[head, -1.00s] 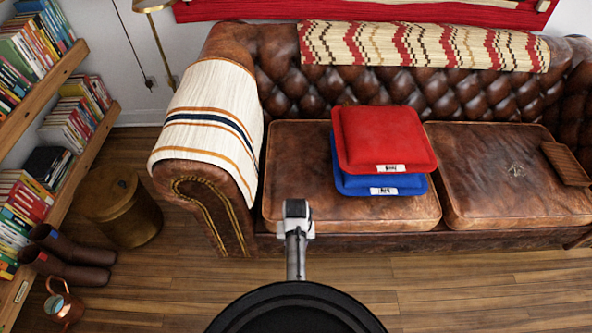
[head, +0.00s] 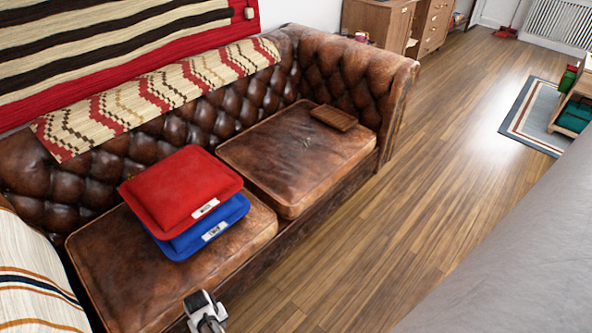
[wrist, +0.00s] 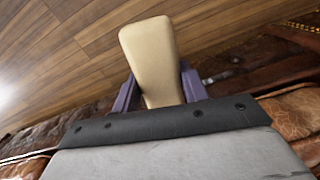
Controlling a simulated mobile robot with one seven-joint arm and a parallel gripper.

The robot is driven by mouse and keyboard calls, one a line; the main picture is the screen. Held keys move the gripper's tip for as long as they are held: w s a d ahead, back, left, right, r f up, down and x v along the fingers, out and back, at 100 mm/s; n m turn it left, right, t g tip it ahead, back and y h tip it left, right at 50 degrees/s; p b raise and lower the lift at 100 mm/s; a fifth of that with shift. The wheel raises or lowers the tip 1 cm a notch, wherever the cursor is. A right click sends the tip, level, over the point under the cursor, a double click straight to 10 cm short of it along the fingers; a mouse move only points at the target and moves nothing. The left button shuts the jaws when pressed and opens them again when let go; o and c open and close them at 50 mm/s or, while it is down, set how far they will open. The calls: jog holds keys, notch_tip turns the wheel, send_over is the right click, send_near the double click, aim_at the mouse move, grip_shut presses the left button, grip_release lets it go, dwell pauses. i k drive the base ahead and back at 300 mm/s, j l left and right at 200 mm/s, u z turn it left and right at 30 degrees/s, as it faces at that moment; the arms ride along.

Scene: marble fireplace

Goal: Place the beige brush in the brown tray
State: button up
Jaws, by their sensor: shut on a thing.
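The beige brush (wrist: 150,50) is held between the two purple fingers of my gripper (wrist: 160,88) in the wrist view. Its broad, pale end points away from the wrist, with wood floor behind it. The brush cannot be made out in the head view, where only a small part of my arm shows at the bottom edge. A flat brown ribbed piece, seemingly the brown tray (head: 333,117), lies on the far seat cushion of the leather sofa, near its right armrest. No object shows on it.
The brown leather sofa (head: 300,155) fills the left of the head view. A red cushion (head: 180,190) lies on a blue one (head: 215,232) on the near seat. Open wood floor (head: 400,215) runs along the sofa's front. A large grey surface (head: 530,250) fills the lower right.

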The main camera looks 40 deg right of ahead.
aim_at(338, 121)
jog(key=z, duration=0.95)
jog(key=i+l+z, duration=0.1)
jog(key=z, duration=0.3)
jog(key=i+z, duration=0.2)
jog(key=z, duration=0.2)
jog(key=i+z, duration=0.3)
jog(key=i, duration=0.15)
jog(key=i+z, duration=0.3)
jog(key=i, duration=0.15)
jog(key=i+z, duration=0.2)
jog(key=i, duration=0.45)
jog(key=i+z, duration=0.2)
jog(key=i, duration=0.5)
jog(key=i+j+z, duration=0.15)
jog(key=i, duration=0.5)
jog(key=i+z, duration=0.4)
jog(key=i, duration=0.5)
jog(key=i+u, duration=0.1)
jog(key=u, duration=2.05)
